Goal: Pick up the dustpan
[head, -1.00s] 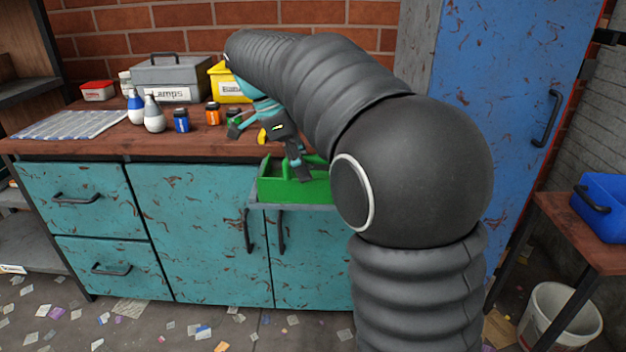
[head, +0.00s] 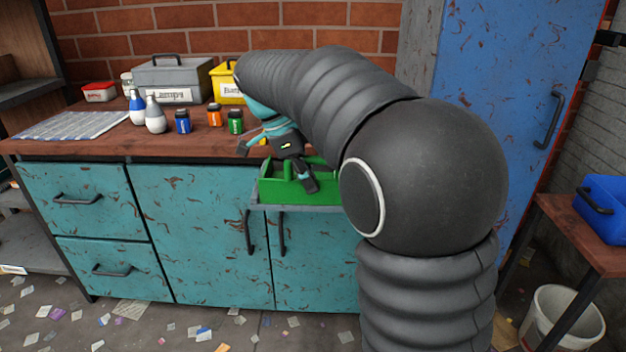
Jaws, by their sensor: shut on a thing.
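My gripper (head: 278,164), teal and dark grey, is over the front edge of the workbench at a green open-topped thing with raised walls (head: 274,190). One dark finger points left above the bench edge, and the other reaches down at the green thing. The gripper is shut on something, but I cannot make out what. The green thing rests on a grey ledge at the bench front; my arm covers its right part. I cannot tell whether it is the dustpan, and no other dustpan is clearly visible.
A blue crate (head: 605,205) and white bucket (head: 565,320) are at right.

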